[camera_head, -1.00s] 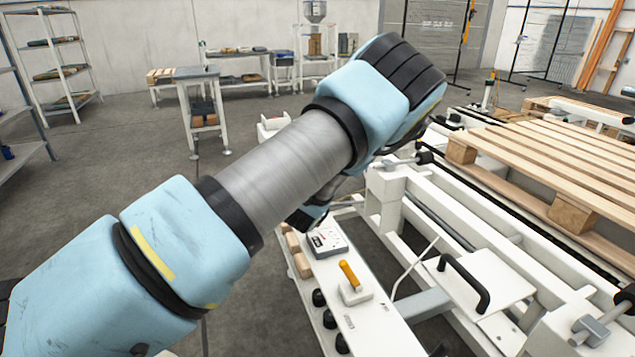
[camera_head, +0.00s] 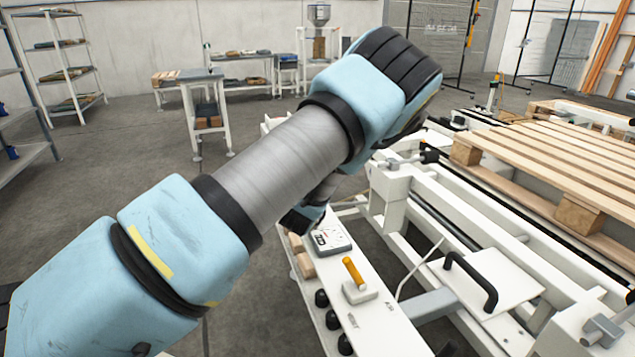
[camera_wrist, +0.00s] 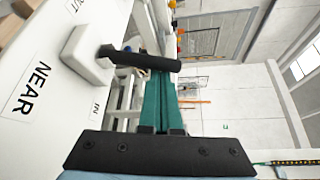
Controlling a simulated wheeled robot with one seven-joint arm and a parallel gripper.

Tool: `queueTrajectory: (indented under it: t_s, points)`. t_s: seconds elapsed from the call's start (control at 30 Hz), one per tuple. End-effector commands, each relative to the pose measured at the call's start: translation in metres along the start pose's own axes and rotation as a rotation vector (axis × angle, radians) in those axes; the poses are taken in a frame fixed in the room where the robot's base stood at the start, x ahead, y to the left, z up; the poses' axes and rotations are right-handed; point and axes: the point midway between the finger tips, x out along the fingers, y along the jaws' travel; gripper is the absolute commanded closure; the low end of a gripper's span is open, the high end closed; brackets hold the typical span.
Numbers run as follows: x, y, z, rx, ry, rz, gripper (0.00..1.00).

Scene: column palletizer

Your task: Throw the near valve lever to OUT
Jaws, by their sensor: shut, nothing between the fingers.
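The near valve lever (camera_wrist: 140,59) shows in the wrist view as a black bar standing out from a white block (camera_wrist: 88,52) beside the NEAR label (camera_wrist: 30,88). The bar leans slightly toward the IN label (camera_wrist: 97,107); a partly cut-off label (camera_wrist: 73,4) lies on the opposite side. My gripper (camera_wrist: 163,80) has its green fingers shut together and empty, with the tips at the bar on its IN side. I cannot tell if they touch it. In the head view my arm hides the fingertips, and I cannot make out the black lever.
In the head view an orange-handled lever (camera_head: 353,272) stands on the white panel (camera_head: 375,325), near a grey-white box (camera_head: 331,238) and black knobs (camera_head: 332,319). A white conveyor frame with a black handle (camera_head: 472,278) and a wooden pallet (camera_head: 560,165) lies to the right. Open floor is at left.

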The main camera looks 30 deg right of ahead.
Motion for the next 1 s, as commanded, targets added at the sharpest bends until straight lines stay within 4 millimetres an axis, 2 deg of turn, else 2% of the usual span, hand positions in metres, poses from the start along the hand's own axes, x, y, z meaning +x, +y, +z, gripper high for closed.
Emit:
queueTrajectory:
  t_s: [1.0]
  points:
    - [-0.021, 0.011, 0.036, -0.602, -0.002, -0.356, 1.0]
